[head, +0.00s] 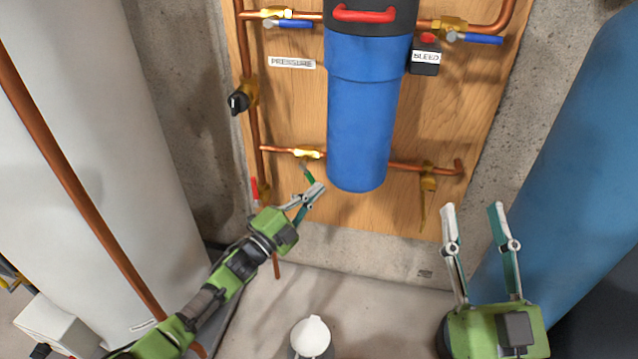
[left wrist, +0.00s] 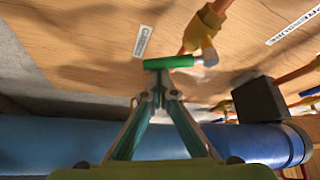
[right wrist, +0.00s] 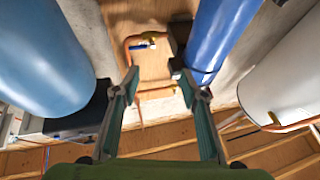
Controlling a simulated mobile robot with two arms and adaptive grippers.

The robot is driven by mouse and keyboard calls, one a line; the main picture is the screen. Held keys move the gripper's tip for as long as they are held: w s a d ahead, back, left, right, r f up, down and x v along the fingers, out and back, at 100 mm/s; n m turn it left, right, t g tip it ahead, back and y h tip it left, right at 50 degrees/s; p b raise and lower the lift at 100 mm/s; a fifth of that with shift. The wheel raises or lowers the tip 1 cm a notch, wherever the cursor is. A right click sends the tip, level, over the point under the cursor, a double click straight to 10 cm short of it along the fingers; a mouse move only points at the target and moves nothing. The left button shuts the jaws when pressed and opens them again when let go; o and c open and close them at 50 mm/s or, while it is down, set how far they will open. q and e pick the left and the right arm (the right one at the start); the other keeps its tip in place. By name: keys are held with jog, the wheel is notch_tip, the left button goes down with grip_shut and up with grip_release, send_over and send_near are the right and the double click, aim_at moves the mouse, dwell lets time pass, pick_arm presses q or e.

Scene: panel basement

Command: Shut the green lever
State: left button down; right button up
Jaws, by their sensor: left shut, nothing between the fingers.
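The green lever (head: 309,173) hangs down and slightly right from a brass valve (head: 308,153) on the lower copper pipe, left of the blue filter housing. In the left wrist view the green lever (left wrist: 170,62) lies across the picture, its right end at the brass valve (left wrist: 203,28). My left gripper (head: 320,188) is shut and empty, its tips right at the lever's free end; I cannot tell if they touch. Its tips also show in the left wrist view (left wrist: 158,78). My right gripper (head: 472,208) is open and empty, low at the right.
The blue filter housing (head: 360,120) stands close right of the green lever. A red lever (head: 255,190) is to its left, a yellow lever (head: 423,212) to its right. A white tank (head: 90,120) and a blue tank (head: 575,170) flank the board. A white-topped container (head: 312,335) stands below.

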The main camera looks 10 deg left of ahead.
notch_tip(320, 180, down, 11)
jog(key=w+d+g+h+p, duration=0.1)
jog(key=g+h+p, duration=0.1)
jog(key=g, duration=0.4)
pick_arm(q)
jog(key=shift+w+a+f+m+g+y+p, duration=0.15)
jog(key=shift+a+m+g+p, duration=0.35)
jog(key=shift+m, duration=0.4)
jog(key=shift+s+a+f+m+g+y+p, duration=0.15)
jog(key=shift+a+m+g+p, duration=0.3)
jog(key=shift+m, duration=0.45)
jog(key=shift+w+a+f+m+g+y+p, duration=0.15)
jog(key=shift+a+m+g+p, duration=0.2)
jog(key=shift+a+m, duration=0.45)
pick_arm(e)
jog(key=s+d+f+g+h, duration=0.1)
jog(key=s+d+f+g, duration=0.1)
jog(key=f, duration=0.4)
jog(key=s+d+f+g+h, duration=0.1)
jog(key=s+f+g, duration=0.4)
jog(key=f, duration=0.1)
jog(key=shift+s+d+f+m, duration=0.2)
jog(key=shift+d+f+m, duration=0.15)
jog(key=shift+f+m, duration=0.05)
pick_arm(q)
jog(key=shift+d, duration=0.15)
